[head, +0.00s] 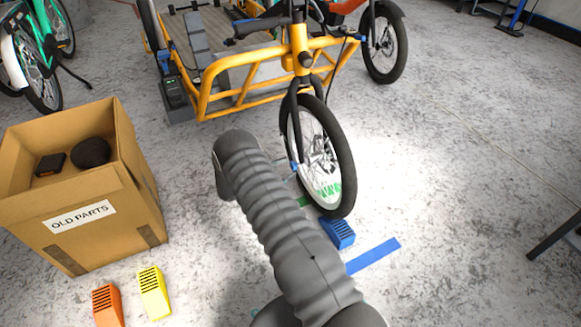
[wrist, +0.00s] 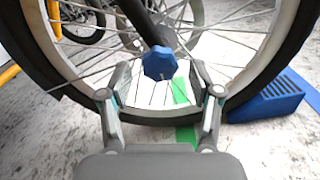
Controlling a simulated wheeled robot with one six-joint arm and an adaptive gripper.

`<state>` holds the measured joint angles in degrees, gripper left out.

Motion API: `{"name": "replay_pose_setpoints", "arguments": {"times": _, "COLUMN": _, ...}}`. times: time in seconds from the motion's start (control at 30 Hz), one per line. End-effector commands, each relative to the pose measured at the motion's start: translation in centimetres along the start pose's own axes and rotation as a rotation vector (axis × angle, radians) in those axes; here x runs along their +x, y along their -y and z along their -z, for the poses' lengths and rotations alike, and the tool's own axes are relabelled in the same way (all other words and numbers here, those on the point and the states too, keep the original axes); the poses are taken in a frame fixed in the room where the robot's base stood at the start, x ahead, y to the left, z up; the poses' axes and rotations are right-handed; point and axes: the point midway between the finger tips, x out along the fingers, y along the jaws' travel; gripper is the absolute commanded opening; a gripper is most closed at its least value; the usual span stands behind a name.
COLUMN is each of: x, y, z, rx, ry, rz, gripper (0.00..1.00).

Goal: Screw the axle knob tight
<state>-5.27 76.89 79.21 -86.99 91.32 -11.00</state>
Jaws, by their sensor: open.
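The axle knob (wrist: 159,63) is a blue faceted knob at the lower end of the dark fork leg (wrist: 140,20), in front of the spoked wheel. In the wrist view my gripper (wrist: 163,82) is open. Its two fingers stand to the left and right below the knob, with clear gaps on both sides and no visible contact. In the head view the front wheel (head: 342,165) belongs to the yellow cargo bike (head: 299,42). My grey arm covers much of the area beside the wheel, and a small blue bit of the knob (head: 294,166) shows there.
A blue wheel chock (head: 338,233) sits by the tyre, with blue tape (head: 374,256) on the floor. An "OLD PARTS" box (head: 118,252) stands at left holding dark items. Orange (head: 107,305) and yellow (head: 154,292) chocks lie in front of it. Floor at right is mostly clear.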

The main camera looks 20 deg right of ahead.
Motion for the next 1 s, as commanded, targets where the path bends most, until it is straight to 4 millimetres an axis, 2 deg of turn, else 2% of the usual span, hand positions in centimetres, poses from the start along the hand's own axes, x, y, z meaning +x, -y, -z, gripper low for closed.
{"name": "replay_pose_setpoints", "arguments": {"times": 0.2, "x": 1.8, "y": 0.0, "z": 0.0, "rx": 0.000, "ry": 0.001, "rz": 0.001, "gripper": 0.64}}
{"name": "replay_pose_setpoints", "arguments": {"times": 0.53, "x": 2.1, "y": 0.0, "z": 0.0, "rx": 0.000, "ry": 0.000, "rz": 0.001, "gripper": 0.64}}
{"name": "replay_pose_setpoints", "arguments": {"times": 0.77, "x": 2.0, "y": 0.0, "z": 0.0, "rx": 0.000, "ry": 0.000, "rz": 0.001, "gripper": 0.06}}
{"name": "replay_pose_setpoints", "arguments": {"times": 0.8, "x": 2.0, "y": 0.0, "z": 0.0, "rx": 0.000, "ry": 0.000, "rz": 0.001, "gripper": 0.03}}
{"name": "replay_pose_setpoints", "arguments": {"times": 1.0, "x": 2.1, "y": 0.1, "z": 0.1, "rx": 0.011, "ry": 0.001, "rz": 0.001, "gripper": 0.03}}
